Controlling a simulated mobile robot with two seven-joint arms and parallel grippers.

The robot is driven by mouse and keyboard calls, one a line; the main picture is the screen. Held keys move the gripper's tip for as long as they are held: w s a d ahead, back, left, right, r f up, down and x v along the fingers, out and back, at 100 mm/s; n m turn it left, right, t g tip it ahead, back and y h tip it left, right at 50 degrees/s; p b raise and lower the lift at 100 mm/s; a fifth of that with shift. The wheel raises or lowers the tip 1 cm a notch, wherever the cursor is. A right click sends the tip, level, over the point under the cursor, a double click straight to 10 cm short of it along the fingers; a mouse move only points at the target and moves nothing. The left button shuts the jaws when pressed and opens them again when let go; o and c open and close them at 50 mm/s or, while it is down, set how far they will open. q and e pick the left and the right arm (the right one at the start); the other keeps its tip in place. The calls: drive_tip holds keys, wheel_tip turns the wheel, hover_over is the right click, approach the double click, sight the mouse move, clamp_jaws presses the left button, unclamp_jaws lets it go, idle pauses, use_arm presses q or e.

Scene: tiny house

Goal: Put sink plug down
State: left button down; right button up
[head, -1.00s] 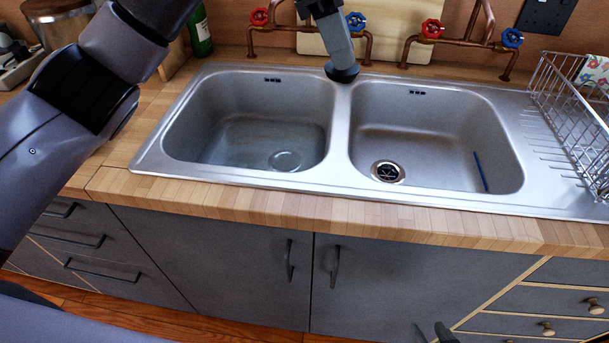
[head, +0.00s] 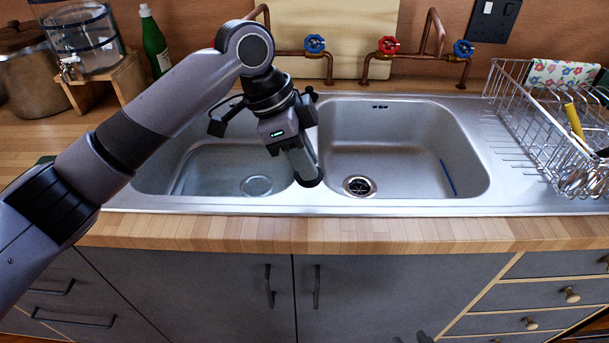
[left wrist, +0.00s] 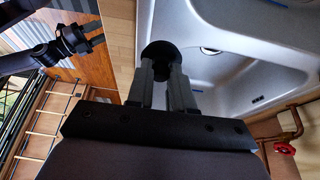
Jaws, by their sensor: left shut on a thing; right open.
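My left gripper (head: 304,172) is shut on the black round sink plug (head: 312,183), over the front end of the divider between the two basins. In the left wrist view the plug (left wrist: 159,52) sits between the fingertips (left wrist: 160,72). I cannot tell whether it touches the metal. The steel sink (head: 400,207) has a left basin with a round drain area (head: 256,186) and a right basin with an open drain (head: 359,186). My right gripper (left wrist: 80,38) shows open and empty in the left wrist view, away from the sink; only dark tips show at the head view's bottom edge.
A wire dish rack (head: 530,118) stands on the right drainboard. Copper taps with red (head: 388,45) and blue (head: 464,48) handles line the back. A thin blue item (head: 448,177) lies in the right basin. A green bottle (head: 154,42) and glass dispenser (head: 85,40) stand back left.

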use_arm(q)
drive_tip(key=shift+f, duration=2.1)
drive_tip(key=shift+f, duration=0.1)
drive_tip(key=c, duration=1)
unclamp_jaws()
drive_tip(key=v, duration=1.2)
